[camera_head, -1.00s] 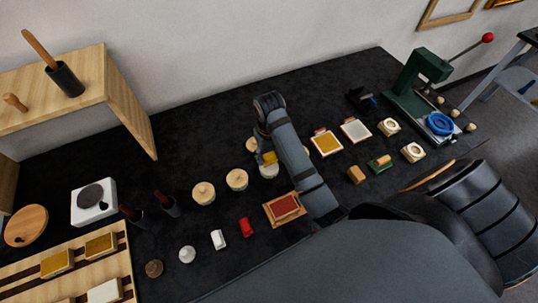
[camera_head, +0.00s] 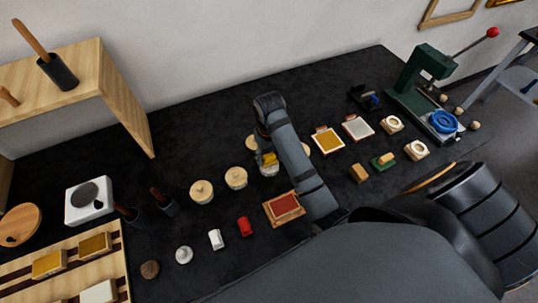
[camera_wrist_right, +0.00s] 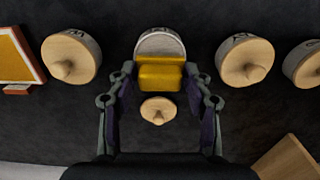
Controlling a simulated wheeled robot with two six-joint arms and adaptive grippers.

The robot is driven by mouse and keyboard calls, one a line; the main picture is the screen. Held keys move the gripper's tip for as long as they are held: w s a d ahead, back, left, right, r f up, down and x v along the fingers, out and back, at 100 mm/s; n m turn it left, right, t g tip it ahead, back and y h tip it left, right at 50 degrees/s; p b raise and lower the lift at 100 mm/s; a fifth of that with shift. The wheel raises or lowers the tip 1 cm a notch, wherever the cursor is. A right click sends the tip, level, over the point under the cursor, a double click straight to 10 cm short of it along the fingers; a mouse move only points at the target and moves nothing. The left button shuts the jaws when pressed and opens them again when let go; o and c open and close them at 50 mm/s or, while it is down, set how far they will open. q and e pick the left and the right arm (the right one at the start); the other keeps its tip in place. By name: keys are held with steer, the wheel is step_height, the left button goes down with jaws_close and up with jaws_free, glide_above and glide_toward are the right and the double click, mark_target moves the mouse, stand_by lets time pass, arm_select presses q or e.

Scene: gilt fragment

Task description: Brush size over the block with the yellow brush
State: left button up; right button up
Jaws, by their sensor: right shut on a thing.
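My right gripper (camera_head: 268,158) is shut on the yellow brush (camera_wrist_right: 160,73), a short yellow block-like piece between the fingertips. The brush is over an open pale pot (camera_wrist_right: 159,44); in the head view this pot (camera_head: 269,171) shows just below the brush. I cannot tell how deep the brush reaches into it. A loose round wooden lid with a knob (camera_wrist_right: 158,110) lies beside the pot. A flat block with a red top (camera_head: 286,204) sits on a wooden tray (camera_head: 270,212) nearer my body, partly beside my right forearm. My left gripper is not in view.
Lidded pots (camera_head: 235,178) stand to the left of the gripper. A red brush (camera_head: 245,227) and a white brush (camera_head: 216,240) stand in front. A wooden shelf (camera_head: 125,100) rises at the back left. A green press (camera_head: 410,85) stands at the far right.

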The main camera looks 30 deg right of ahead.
mark_target(269, 156)
steer(key=shift+f, duration=0.5)
stand_by(0.4)
steer(key=shift+s+f+p, duration=0.1)
steer(key=shift+f+p, duration=0.05)
steer(key=shift+p, duration=0.5)
stand_by(2.0)
step_height(269, 156, up, 7)
steer(key=p, duration=0.9)
steer(key=shift+r+p, duration=0.2)
steer(key=shift+p, duration=0.2)
steer(key=shift+f, duration=0.1)
